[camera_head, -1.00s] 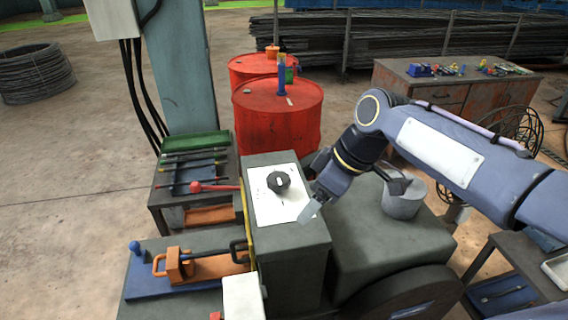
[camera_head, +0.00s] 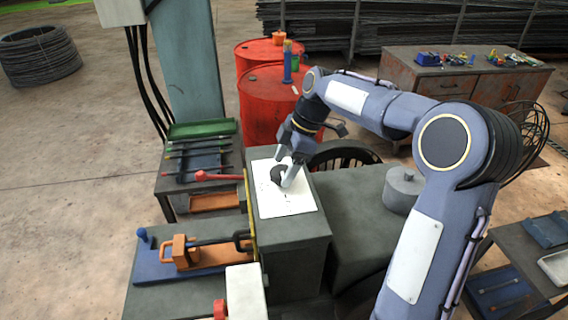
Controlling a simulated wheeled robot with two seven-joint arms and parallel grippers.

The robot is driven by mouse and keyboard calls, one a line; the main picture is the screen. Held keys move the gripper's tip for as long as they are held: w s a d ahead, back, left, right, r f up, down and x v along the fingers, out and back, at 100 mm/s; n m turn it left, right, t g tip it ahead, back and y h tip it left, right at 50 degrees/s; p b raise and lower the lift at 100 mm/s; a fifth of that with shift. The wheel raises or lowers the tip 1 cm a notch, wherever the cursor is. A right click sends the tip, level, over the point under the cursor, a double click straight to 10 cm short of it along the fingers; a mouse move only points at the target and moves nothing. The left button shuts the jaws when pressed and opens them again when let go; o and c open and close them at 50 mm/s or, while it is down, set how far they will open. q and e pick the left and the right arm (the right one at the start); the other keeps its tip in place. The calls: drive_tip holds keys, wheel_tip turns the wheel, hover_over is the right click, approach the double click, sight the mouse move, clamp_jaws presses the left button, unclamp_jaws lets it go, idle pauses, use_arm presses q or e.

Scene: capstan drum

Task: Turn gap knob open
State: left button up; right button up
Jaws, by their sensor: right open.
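The black gap knob (camera_head: 278,175) sits on a white plate (camera_head: 290,207) on top of the grey machine housing (camera_head: 292,236). My right gripper (camera_head: 284,176) is open and points down at the knob, with its fingers around or right beside it. The fingers hide part of the knob, so I cannot tell whether they touch it. My left gripper is not in view.
An orange clamp (camera_head: 180,252) on a blue base lies front left. Red drums (camera_head: 268,105) stand behind. A grey weight (camera_head: 403,190) sits right on the machine.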

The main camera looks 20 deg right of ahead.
drive_tip(key=shift+a+f, duration=0.15)
drive_tip(key=shift+f, duration=0.25)
drive_tip(key=c, duration=1)
drive_tip(key=shift+o, duration=0.2)
drive_tip(key=shift+m, duration=0.3)
